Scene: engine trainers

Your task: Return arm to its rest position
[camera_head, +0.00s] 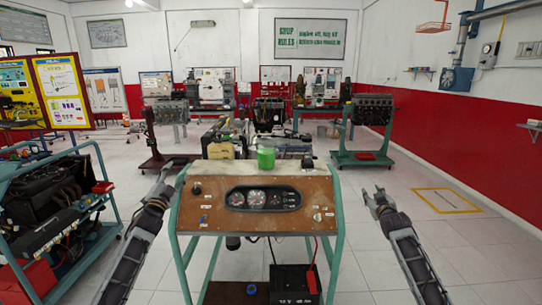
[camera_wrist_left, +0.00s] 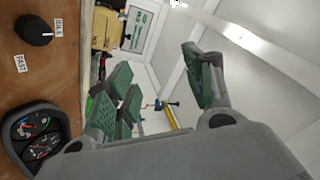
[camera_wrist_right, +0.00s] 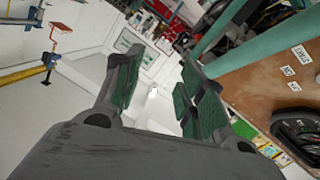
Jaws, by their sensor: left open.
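My left gripper (camera_head: 165,172) is to the left of the engine trainer's wooden panel (camera_head: 225,220), at about the height of its top edge. In the left wrist view its green-padded fingers (camera_wrist_left: 160,68) stand apart with nothing between them. My right gripper (camera_head: 379,194) is to the right of the panel, clear of it, pointing forward. In the right wrist view its fingers (camera_wrist_right: 158,70) are also apart and empty. Neither gripper appears to touch anything. The panel carries round gauges, a black knob (camera_wrist_left: 35,30) and small switches.
A green container (camera_head: 265,157) stands on top behind the panel. A black battery (camera_head: 295,284) sits low in the frame. Another engine trainer (camera_head: 50,208) stands at the left. More engines on stands are behind. The floor at the right is open, with a yellow marked square (camera_head: 446,201).

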